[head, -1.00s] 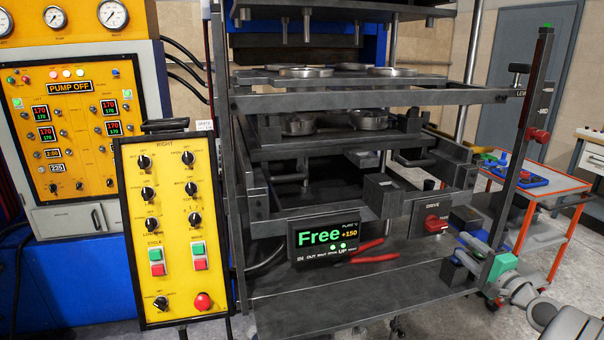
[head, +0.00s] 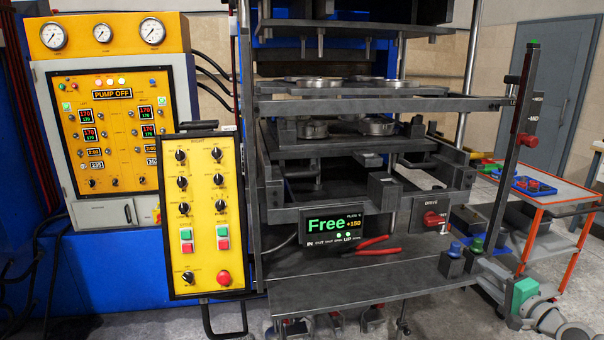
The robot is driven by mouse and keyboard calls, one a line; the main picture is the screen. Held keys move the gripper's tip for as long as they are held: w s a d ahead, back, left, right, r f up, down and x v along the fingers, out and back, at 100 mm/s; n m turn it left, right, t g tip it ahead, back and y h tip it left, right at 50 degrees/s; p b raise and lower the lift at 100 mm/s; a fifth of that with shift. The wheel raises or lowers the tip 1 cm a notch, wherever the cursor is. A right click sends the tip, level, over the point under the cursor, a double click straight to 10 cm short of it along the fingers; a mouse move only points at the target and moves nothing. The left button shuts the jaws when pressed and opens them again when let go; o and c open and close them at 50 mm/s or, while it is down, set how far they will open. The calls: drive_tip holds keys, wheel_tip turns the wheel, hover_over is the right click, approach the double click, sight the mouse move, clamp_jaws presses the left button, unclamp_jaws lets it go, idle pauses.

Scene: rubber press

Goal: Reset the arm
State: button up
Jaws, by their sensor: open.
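My arm shows only in part at the lower right corner of the head view, as grey and white links beside a teal piece. I cannot make out the fingers of my gripper there. The arm's visible part lies low, to the right of the press (head: 360,275) and beside the foot of its upright post.
The press has metal mould parts (head: 374,126) on its shelves and a display (head: 333,229) reading "Free". Red-handled pliers (head: 365,246) lie on its lower shelf. A yellow control box (head: 203,215) stands left. An orange-framed cart (head: 575,190) stands right, with floor between it and the door.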

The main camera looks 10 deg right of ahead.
drive_tip(key=s+a+f+n+g, duration=0.1)
drive_tip(key=s+f+n+g, duration=0.15)
drive_tip(key=f, duration=0.65)
drive_tip(key=s+a+f+n+g, duration=0.1)
drive_tip(key=s+f+g, duration=0.3)
drive_tip(key=f, duration=0.5)
drive_tip(key=s+a+f+n+g+y, duration=0.1)
drive_tip(key=s+a+f+g, duration=0.25)
drive_tip(key=s+a, duration=0.35)
drive_tip(key=s+a+f+g+y, duration=0.1)
drive_tip(key=s+a+f+g, duration=0.3)
drive_tip(key=s, duration=0.5)
drive_tip(key=s+a+r+n+g+h, duration=0.1)
drive_tip(key=s+a+r+g, duration=0.15)
drive_tip(key=a, duration=0.25)
drive_tip(key=s+a+r+n+g, duration=0.1)
drive_tip(key=s+a+r, duration=0.1)
drive_tip(key=a+r, duration=0.15)
drive_tip(key=w+a+r+n+t, duration=0.1)
drive_tip(key=w+a+r+n, duration=0.2)
drive_tip(key=a, duration=0.4)
drive_tip(key=w+a+r+n+t+h, duration=0.1)
drive_tip(key=w+a+r+n, duration=0.1)
drive_tip(key=a+r, duration=0.3)
drive_tip(key=w+a+r+n+t+h, duration=0.1)
drive_tip(key=w+a+r+n, duration=0.2)
drive_tip(key=a, duration=0.5)
drive_tip(key=shift+w+a+r+n+t, duration=0.35)
drive_tip(key=shift+a+r+n, duration=0.1)
drive_tip(key=shift+r, duration=0.5)
